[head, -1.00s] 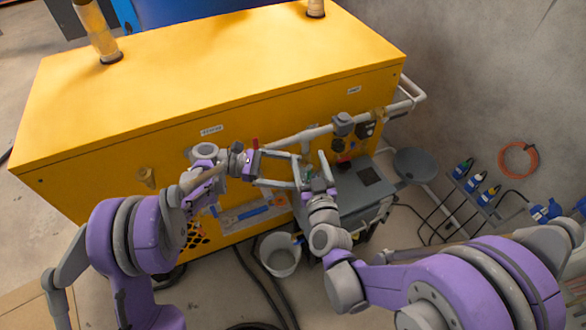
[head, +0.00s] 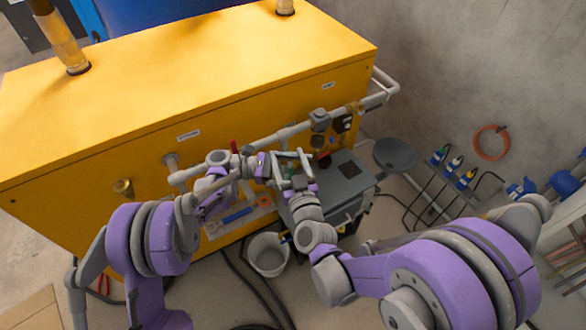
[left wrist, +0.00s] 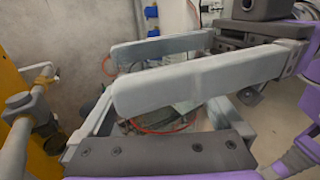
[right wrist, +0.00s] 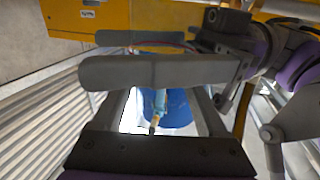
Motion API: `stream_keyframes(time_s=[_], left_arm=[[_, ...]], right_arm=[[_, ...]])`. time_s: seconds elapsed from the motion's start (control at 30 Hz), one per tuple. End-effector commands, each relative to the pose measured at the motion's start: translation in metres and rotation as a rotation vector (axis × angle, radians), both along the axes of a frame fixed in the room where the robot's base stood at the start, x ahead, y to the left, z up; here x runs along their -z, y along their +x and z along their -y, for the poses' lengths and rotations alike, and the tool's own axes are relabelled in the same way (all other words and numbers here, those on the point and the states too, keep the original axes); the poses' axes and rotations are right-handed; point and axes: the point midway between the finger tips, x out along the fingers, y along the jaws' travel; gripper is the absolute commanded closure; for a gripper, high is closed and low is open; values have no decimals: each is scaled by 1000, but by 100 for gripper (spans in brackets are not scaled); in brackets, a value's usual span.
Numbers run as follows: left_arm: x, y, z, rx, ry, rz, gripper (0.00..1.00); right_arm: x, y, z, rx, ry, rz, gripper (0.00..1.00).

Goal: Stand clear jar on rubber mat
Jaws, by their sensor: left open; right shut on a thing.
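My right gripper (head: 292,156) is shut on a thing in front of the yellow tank. A greenish see-through patch, which looks like the clear jar (head: 299,181), shows between its fingers; its outline is hard to make out. My left gripper (head: 280,166) is open close beside the right one, its fingers pointing right. In the left wrist view its fingers (left wrist: 160,65) are apart. I cannot tell whether they surround the jar. A dark square on the grey cart top (head: 349,169) may be the rubber mat, right of both grippers.
The yellow tank (head: 180,75) fills the left, with a grey pipe (head: 290,133) along its front. A bucket (head: 268,255) stands on the floor below my grippers. A round grey dish (head: 395,155) and a bottle rack (head: 450,180) are to the right. Hoses lie on the floor.

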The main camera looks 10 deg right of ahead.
Motion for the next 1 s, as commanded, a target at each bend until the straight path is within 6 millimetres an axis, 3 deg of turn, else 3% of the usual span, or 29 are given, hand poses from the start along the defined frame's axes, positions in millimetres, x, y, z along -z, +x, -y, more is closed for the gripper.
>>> stream_keyframes(time_s=[0.2,0.67,0.7,0.8,1.0], left_arm=[[0,0,0,0,0,0,0],[0,1,0,-4,1,0,82],[0,1,0,-5,1,0,82],[0,1,0,-4,0,0,82],[0,0,0,-2,0,0,82]], right_arm=[[0,0,0,0,0,0,82],[0,-1,0,-1,0,-1,82],[0,-1,0,-1,0,0,17],[0,-1,0,-1,0,0,0],[0,0,0,0,0,0,0]])
